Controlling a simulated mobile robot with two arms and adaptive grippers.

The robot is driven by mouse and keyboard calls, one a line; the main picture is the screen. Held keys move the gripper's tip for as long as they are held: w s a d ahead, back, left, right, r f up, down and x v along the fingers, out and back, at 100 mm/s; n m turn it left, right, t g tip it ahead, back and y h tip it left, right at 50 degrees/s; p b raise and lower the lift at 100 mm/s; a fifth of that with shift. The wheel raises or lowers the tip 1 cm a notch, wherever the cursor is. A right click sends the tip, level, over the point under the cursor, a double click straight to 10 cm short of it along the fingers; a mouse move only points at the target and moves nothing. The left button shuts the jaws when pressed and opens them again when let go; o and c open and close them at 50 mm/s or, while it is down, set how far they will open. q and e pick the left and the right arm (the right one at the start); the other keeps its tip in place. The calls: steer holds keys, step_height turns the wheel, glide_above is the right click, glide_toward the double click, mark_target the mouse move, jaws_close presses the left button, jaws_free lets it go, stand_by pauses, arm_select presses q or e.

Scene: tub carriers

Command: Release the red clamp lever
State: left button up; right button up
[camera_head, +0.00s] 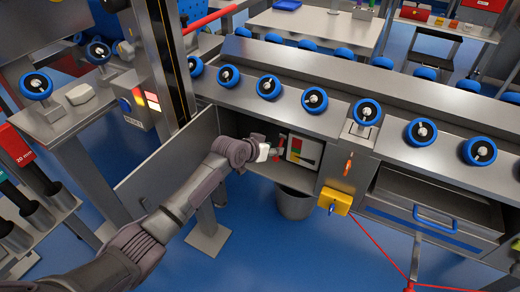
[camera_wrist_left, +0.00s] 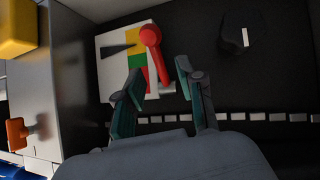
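The red clamp lever (camera_head: 278,150) shows as a small red part inside the open compartment in the head view, partly hidden behind my gripper. In the left wrist view the red lever (camera_wrist_left: 150,45) has a round knob and a stem pointing down the picture, in front of a white plate (camera_wrist_left: 113,76) with yellow, green and red patches. My left gripper (camera_head: 274,152) reaches into the compartment. In the wrist view its two fingers (camera_wrist_left: 157,82) are apart, with the lower stem between or just behind their tips; contact cannot be told. My right gripper is not in view.
An open grey door (camera_head: 166,160) stands left of the compartment. A yellow block (camera_head: 335,200) and an orange handle (camera_head: 348,164) sit on the panel to its right. A grey bin (camera_head: 294,204) stands below. A red line (camera_head: 378,246) runs to the floor at right.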

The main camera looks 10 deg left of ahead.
arm_select(q)
steer(key=v, duration=0.9)
